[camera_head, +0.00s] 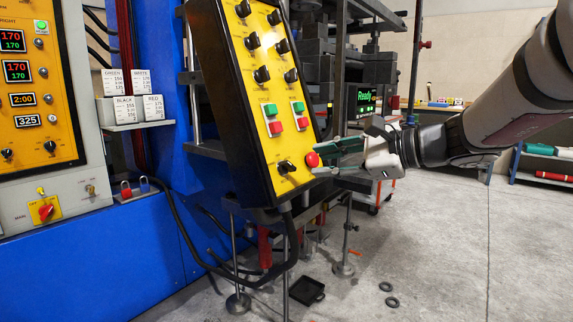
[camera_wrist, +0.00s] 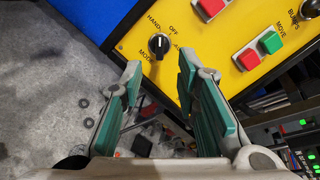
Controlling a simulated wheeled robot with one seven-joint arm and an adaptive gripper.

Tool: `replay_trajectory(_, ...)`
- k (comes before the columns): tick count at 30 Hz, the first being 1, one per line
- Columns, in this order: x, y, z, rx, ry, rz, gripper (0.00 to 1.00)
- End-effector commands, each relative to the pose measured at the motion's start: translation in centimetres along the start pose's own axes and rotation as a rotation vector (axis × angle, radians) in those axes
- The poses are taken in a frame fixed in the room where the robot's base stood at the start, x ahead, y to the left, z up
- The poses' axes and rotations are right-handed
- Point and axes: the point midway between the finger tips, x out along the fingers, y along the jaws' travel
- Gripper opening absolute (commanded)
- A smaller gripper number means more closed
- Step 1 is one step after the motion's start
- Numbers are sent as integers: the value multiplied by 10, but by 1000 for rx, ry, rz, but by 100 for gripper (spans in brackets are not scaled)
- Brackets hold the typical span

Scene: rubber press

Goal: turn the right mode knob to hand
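The tilted yellow panel (camera_head: 262,75) in a black frame carries several black knobs. The mode knob (camera_head: 286,167) is the lowest black one. In the wrist view this knob (camera_wrist: 158,46) sits near the panel's corner, with HAND and OFF printed beside it and a third label partly covered by a finger. Its white mark points roughly up in that picture; I cannot tell its exact setting. My gripper (camera_head: 322,158) is at the panel's lower right edge. Its green-padded fingers (camera_wrist: 158,72) stand apart with nothing between them. The knob lies beyond the tips, not visibly touched.
A round red button (camera_head: 312,160) is right at my fingertips in the head view. Green and red push buttons (camera_wrist: 248,58) sit beside the knob. A black cable hangs below the panel. Press columns stand behind. The floor at right is mostly open.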

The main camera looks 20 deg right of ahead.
Motion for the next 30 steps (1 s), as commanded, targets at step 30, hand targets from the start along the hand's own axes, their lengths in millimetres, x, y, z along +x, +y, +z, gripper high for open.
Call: replay_trajectory(30,-33,116,61,-298,-38,355,29)
